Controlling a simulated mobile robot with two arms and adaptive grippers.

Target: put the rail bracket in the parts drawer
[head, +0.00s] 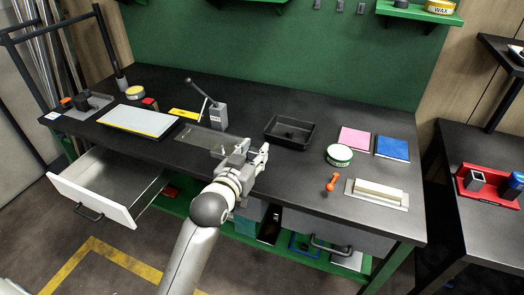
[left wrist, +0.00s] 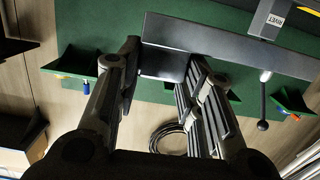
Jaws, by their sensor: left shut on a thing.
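My left gripper (head: 252,158) is shut on the rail bracket (head: 204,143), a long dark grey metal piece. In the head view the bracket stretches left from the fingers, over the front part of the bench. In the left wrist view the bracket (left wrist: 225,52) shows as a grey bar with a short flange between the fingers of my left gripper (left wrist: 165,85). An open drawer (head: 92,203) with a white front and dark handle sticks out below the bench's left end. The part of its inside that shows looks empty. My right gripper is not in view.
A lever press (head: 218,116) stands just behind the bracket. A white-topped board (head: 138,121) lies on the bench above the drawer. A black tray (head: 290,132), a round tin (head: 339,155) and an orange-handled tool (head: 331,182) lie right of the gripper. Open floor lies before the drawer.

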